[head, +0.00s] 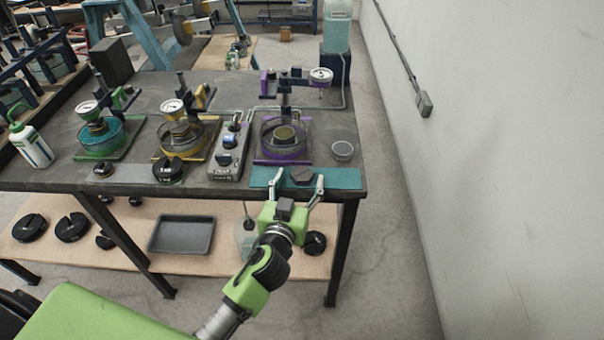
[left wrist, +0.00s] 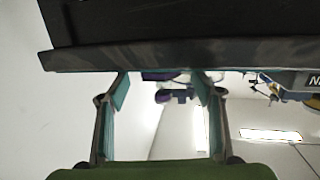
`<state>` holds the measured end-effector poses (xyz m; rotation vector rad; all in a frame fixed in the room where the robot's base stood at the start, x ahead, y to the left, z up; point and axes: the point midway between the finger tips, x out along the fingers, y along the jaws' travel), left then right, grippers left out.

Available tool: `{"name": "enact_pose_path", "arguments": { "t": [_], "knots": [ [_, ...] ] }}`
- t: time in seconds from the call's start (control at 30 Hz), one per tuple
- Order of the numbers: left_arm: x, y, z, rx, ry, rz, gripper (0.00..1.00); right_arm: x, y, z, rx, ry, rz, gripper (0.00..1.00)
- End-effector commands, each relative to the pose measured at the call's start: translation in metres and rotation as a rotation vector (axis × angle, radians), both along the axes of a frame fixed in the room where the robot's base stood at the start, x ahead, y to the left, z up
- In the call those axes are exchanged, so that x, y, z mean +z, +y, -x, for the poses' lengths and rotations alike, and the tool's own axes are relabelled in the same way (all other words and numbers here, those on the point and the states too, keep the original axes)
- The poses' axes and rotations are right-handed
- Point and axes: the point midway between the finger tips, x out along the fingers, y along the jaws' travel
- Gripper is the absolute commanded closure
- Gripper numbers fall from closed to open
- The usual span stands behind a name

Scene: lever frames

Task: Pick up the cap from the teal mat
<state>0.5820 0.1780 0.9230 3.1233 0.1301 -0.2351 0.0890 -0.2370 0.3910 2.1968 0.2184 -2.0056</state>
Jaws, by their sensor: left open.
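The teal mat (head: 344,179) lies along the front right edge of the dark workbench. A small dark cap (head: 303,174) sits on it. My left gripper (head: 298,180) is at the mat's front edge, its two fingers spread to the left and right of the cap in the head view. The left wrist view shows the open gripper (left wrist: 164,82) with nothing between its fingers. The cap cannot be made out there, where the dark bench edge (left wrist: 180,55) crosses the top. My right gripper is in neither view.
Behind the mat stands a purple-framed device (head: 284,140), with a small grey bowl (head: 342,150) to its right. A grey control box (head: 229,152) is to the left. Below, the lower shelf holds a dark tray (head: 182,234). A white wall (head: 500,150) runs along the right.

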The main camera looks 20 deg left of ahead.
Motion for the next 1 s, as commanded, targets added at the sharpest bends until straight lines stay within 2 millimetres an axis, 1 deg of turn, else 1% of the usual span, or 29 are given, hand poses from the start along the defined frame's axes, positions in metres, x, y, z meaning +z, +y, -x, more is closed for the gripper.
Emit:
{"name": "enact_pose_path", "arguments": {
  "t": [0.1,0.33,0.37,0.4,0.47,0.5,0.53,0.57,0.87,1.0],
  "knots": [
    [-0.0011,0.0009,-0.0078,0.000,0.000,0.000,0.40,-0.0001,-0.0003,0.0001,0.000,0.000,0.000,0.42],
    [-0.0018,0.0009,-0.0085,0.000,0.001,0.000,0.40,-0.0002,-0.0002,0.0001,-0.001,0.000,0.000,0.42],
    [-0.0017,0.0009,-0.0084,0.000,0.001,0.000,0.45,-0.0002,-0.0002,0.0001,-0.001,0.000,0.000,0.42],
    [-0.0017,0.0009,-0.0084,0.000,0.001,0.000,0.55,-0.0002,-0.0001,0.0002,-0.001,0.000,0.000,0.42],
    [-0.0017,0.0009,-0.0083,0.000,0.001,0.000,0.71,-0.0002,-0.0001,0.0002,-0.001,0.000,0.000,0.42],
    [-0.0017,0.0009,-0.0083,0.000,0.001,0.000,0.81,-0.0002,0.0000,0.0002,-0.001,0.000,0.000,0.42],
    [-0.0017,0.0009,-0.0083,0.000,0.001,0.000,0.89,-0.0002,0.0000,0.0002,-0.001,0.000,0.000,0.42],
    [-0.0017,0.0009,-0.0083,0.000,0.001,0.000,0.91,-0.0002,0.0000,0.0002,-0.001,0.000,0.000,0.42],
    [0.0006,0.0007,-0.0086,0.000,-0.003,0.001,0.91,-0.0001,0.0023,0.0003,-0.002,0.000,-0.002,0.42],
    [0.0072,0.0009,-0.0087,0.001,-0.004,0.001,0.91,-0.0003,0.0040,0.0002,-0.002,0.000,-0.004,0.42]
  ]
}}
